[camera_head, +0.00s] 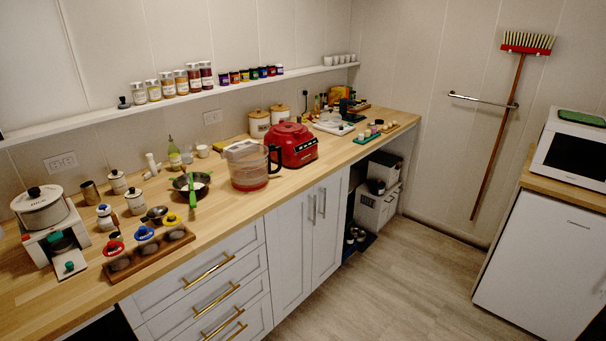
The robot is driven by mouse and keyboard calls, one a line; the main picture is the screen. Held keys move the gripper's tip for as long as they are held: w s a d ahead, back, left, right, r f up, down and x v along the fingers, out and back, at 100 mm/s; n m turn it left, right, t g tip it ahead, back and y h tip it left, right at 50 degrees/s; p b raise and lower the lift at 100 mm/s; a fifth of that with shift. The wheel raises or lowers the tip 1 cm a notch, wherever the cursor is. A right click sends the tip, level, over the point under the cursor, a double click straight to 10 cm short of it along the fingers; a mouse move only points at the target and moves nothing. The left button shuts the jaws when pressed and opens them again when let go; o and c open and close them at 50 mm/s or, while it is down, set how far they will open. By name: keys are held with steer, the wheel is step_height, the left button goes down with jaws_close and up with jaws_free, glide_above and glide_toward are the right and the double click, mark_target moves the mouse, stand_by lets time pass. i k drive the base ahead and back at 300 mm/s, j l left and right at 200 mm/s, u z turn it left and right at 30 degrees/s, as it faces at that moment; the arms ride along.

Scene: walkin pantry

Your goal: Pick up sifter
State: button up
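I cannot tell for sure which item is the sifter. A dark round bowl-shaped utensil (181,183) with a green handle (192,196) lies on the wooden counter, left of the red appliance. A small metallic, ladle-like piece (155,214) lies on the counter to its left. A brownish metal cup (90,193) stands farther left, near the wall. My gripper is not in view.
A clear plastic container (247,168) and a red appliance (295,146) stand close on the right. A shelf (120,112) with jars runs above. The floor (400,285) is clear.

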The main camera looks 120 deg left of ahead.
mark_target(199, 181)
steer(key=u, duration=1.1)
steer(key=l+u, duration=0.1)
steer(key=u, duration=2.1)
steer(key=k+u, duration=0.1)
steer(key=u, duration=1)
